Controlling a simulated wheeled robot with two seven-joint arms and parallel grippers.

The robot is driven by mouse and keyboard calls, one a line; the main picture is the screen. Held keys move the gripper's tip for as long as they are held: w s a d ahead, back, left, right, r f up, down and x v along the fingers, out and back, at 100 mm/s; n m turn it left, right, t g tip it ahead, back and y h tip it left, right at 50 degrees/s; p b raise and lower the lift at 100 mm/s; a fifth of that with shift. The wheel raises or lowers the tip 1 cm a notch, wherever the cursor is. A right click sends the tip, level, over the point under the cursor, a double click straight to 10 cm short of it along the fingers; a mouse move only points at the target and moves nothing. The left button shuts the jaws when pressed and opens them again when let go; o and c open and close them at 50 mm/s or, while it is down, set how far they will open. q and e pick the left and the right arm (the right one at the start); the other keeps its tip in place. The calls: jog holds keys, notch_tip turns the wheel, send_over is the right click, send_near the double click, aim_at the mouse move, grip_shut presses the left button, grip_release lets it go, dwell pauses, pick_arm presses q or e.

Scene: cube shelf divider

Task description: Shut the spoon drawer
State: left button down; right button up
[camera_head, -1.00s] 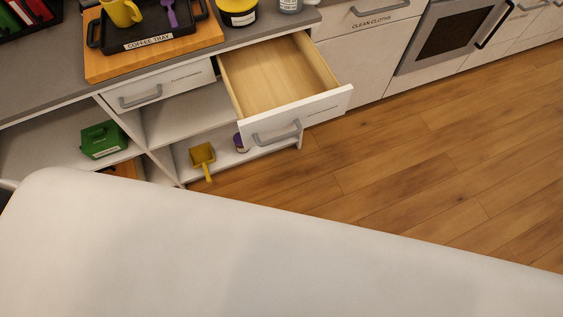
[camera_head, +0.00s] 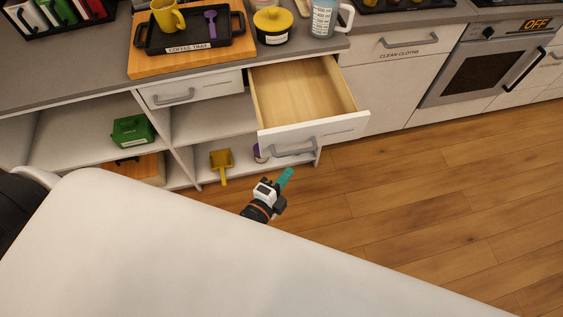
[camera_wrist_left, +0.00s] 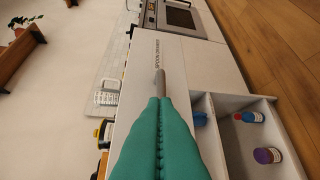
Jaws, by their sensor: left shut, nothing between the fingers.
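The open drawer (camera_head: 320,130) is pulled far out of the counter in the head view, and its wooden inside looks empty. Its white front carries a grey handle (camera_head: 293,149); the label is too small to read there. In the left wrist view a white front (camera_wrist_left: 180,70) labelled "SPOON DRAWER" lies ahead, its grey handle (camera_wrist_left: 160,83) partly hidden by my fingers. My left gripper (camera_head: 286,177) has teal fingers, shut and empty, in front of and below the drawer handle in the head picture. The fingers fill the lower middle of the wrist view (camera_wrist_left: 160,135). My right gripper is not seen.
A closed drawer (camera_head: 180,92) sits left of the open one. Open shelves below hold a green box (camera_head: 132,131) and a yellow scoop (camera_head: 221,162). A tray (camera_head: 190,40) stands on the counter. The wooden floor to the right is clear.

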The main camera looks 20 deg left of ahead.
aim_at(291, 154)
pick_arm(q)
jog(key=w+a, duration=0.2)
jog(key=w, duration=0.1)
jog(key=shift+f+p, duration=0.3)
jog(key=shift+f, duration=0.05)
jog(key=shift+w+a+f, duration=0.1)
jog(key=shift+w, duration=0.05)
